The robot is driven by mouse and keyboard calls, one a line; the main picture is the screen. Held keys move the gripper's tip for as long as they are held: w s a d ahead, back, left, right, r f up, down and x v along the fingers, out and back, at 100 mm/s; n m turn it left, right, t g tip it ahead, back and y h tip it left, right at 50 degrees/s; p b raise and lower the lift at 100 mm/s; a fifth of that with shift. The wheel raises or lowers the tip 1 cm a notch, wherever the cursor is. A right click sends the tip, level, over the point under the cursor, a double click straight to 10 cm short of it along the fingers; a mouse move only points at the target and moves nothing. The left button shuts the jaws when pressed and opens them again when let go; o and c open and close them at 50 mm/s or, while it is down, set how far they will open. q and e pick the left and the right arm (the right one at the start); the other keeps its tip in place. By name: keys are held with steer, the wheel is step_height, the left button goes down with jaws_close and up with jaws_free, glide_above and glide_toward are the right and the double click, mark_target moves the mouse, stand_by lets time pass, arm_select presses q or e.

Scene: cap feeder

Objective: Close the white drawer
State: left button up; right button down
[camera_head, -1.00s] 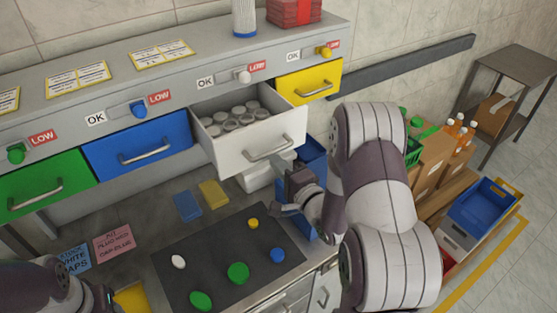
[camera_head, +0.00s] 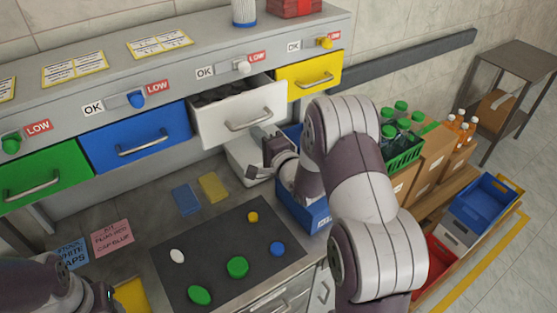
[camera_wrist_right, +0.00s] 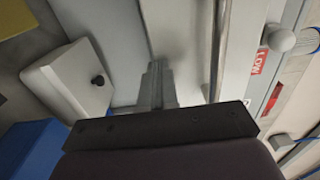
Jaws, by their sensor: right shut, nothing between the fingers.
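The white drawer (camera_head: 238,116) sits between the blue and yellow drawers in the head view.
The blue drawer (camera_head: 137,143) and yellow drawer (camera_head: 308,77) flank it, and the green drawer (camera_head: 42,178) is far left. A dark mat (camera_head: 215,284) with several caps lies below. A white box (camera_head: 243,163) and a blue bin (camera_head: 306,209) stand under the drawers.

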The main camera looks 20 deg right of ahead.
steer(key=w, duration=0.2)
steer(key=w+b, duration=0.1)
steer(key=w, duration=0.3)
steer(key=shift+a+f+b, duration=0.1)
steer(key=shift+a+b, duration=0.25)
steer(key=shift+a, duration=0.05)
steer(key=shift+w+r, duration=0.1)
steer(key=shift+r, duration=0.15)
steer(key=shift+r, duration=0.1)
